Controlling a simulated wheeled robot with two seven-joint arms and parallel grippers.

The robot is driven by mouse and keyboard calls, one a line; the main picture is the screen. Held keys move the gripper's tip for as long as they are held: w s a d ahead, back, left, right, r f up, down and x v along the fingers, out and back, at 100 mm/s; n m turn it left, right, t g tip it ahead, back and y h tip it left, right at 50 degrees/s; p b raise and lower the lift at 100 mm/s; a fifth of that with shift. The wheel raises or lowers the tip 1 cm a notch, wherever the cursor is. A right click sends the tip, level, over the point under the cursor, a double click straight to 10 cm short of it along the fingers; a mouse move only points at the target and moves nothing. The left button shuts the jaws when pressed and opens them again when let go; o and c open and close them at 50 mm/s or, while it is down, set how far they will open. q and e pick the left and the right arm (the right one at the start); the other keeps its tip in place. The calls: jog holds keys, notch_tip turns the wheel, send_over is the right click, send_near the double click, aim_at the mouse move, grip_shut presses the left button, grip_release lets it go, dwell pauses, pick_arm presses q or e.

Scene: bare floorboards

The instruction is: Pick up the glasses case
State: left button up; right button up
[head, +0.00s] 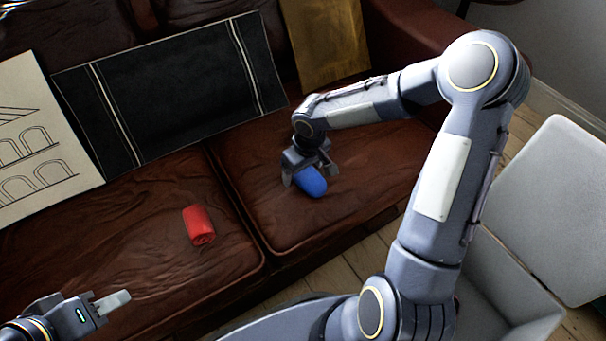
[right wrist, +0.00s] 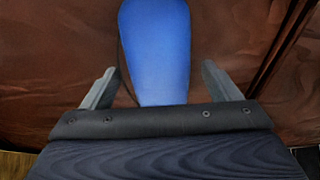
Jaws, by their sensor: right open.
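The blue glasses case (head: 311,182) lies on the right seat cushion of the brown leather sofa. My right gripper (head: 310,180) is over it, with its fingers open on either side of the case. In the right wrist view the case (right wrist: 158,50) stands between the two open fingers (right wrist: 158,88), with a gap on both sides. Its near end is hidden by the gripper body. My left gripper (head: 116,300) is at the lower left, away from the case; its finger opening is not clear.
A rolled red cloth (head: 199,226) lies on the left cushion. A black striped cushion or panel (head: 170,90), a drawing (head: 40,150) and a gold panel (head: 328,40) lean on the backrest. An open light-grey box (head: 550,210) stands on the floorboards at right.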

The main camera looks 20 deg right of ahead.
jog(key=c, duration=1.1)
jog(key=shift+r, duration=0.1)
